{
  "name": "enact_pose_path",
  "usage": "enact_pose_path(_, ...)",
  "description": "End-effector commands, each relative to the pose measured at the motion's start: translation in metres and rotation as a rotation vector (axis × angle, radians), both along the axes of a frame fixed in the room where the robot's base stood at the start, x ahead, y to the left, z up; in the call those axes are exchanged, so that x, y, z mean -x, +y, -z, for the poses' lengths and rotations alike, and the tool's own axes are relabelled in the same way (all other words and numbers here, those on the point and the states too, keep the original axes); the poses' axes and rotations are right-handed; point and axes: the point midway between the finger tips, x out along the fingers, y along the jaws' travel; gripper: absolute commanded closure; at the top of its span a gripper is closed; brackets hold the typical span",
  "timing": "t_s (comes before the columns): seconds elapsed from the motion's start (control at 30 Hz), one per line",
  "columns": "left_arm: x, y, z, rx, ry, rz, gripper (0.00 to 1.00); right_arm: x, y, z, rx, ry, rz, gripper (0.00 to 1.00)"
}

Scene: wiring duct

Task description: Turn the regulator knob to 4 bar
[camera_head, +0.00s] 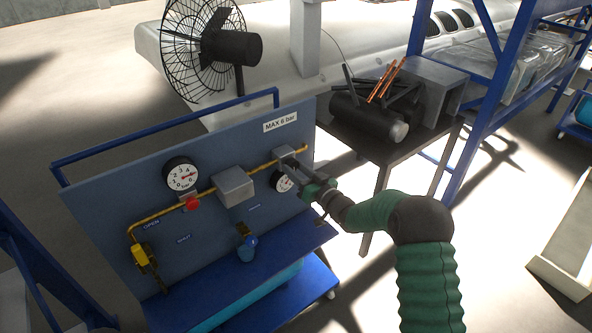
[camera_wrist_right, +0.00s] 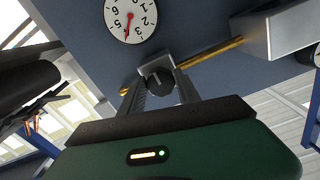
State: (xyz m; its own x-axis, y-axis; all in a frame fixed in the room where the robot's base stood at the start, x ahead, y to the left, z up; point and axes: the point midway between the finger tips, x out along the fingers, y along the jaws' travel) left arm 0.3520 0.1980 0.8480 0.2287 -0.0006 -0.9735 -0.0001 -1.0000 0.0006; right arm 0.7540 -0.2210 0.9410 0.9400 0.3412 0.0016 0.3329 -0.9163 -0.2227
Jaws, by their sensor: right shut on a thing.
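The regulator knob (camera_wrist_right: 158,80) is black and round, with a pale mark, on a grey block on the blue panel. My right gripper (camera_wrist_right: 158,92) has its two fingers around the knob and is shut on it. In the head view my right gripper (camera_head: 293,168) reaches the panel's right side from the right and hides the knob. The white gauge (camera_wrist_right: 130,15) beside the knob has a red needle pointing down in the wrist view; I cannot read its value surely. My left gripper is not in view.
The blue panel (camera_head: 110,207) carries a yellow pipe, another gauge (camera_head: 181,174), a red knob (camera_head: 193,203), a yellow valve handle (camera_head: 140,256) and a "MAX 6 bar" label (camera_head: 281,122). A dark table (camera_head: 372,143) stands behind on the right. A fan (camera_head: 232,49) stands at the back.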

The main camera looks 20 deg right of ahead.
Motion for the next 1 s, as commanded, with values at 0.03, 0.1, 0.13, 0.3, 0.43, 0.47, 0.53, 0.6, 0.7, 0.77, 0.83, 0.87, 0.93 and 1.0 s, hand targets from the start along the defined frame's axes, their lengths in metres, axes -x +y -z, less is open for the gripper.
enact_pose_path(0.03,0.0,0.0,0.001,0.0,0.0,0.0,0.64,0.002,0.0,0.009,0.003,0.019,0.0,1.0)
enact_pose_path(0.1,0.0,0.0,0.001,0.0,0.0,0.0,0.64,0.002,0.0,0.009,0.003,0.019,0.0,0.53)
enact_pose_path(0.13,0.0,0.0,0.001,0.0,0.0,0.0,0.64,0.002,0.0,0.008,0.003,0.016,-0.001,0.49)
enact_pose_path(0.3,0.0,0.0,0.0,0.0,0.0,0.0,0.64,0.001,0.0,0.004,0.002,0.009,0.0,0.39)
enact_pose_path(0.43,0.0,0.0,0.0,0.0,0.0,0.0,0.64,0.001,0.0,0.003,0.002,0.006,0.0,0.39)
enact_pose_path(0.47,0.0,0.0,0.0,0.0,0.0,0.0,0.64,0.001,0.0,0.002,0.002,0.005,0.0,0.39)
enact_pose_path(0.53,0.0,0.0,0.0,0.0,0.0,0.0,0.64,0.003,-0.001,0.002,0.001,0.004,0.0,0.39)
enact_pose_path(0.6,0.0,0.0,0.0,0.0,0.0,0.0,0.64,0.009,-0.003,0.002,0.002,0.005,0.001,0.39)
enact_pose_path(0.7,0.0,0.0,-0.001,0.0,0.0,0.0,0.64,0.026,-0.01,0.001,0.002,0.006,0.002,0.39)
enact_pose_path(0.77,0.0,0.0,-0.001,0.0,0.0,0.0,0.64,0.041,-0.016,0.002,0.0,0.007,0.004,0.39)
enact_pose_path(0.83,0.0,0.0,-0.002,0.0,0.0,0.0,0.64,0.061,-0.024,0.002,0.001,0.006,0.004,0.39)
enact_pose_path(0.87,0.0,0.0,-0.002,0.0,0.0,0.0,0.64,0.07,-0.027,0.002,0.003,0.007,0.003,0.39)
enact_pose_path(0.93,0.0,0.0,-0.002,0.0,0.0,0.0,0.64,0.09,-0.034,0.002,0.0,0.007,0.004,0.39)
enact_pose_path(1.0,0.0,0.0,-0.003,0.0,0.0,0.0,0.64,0.109,-0.041,0.003,0.001,0.007,0.005,0.39)
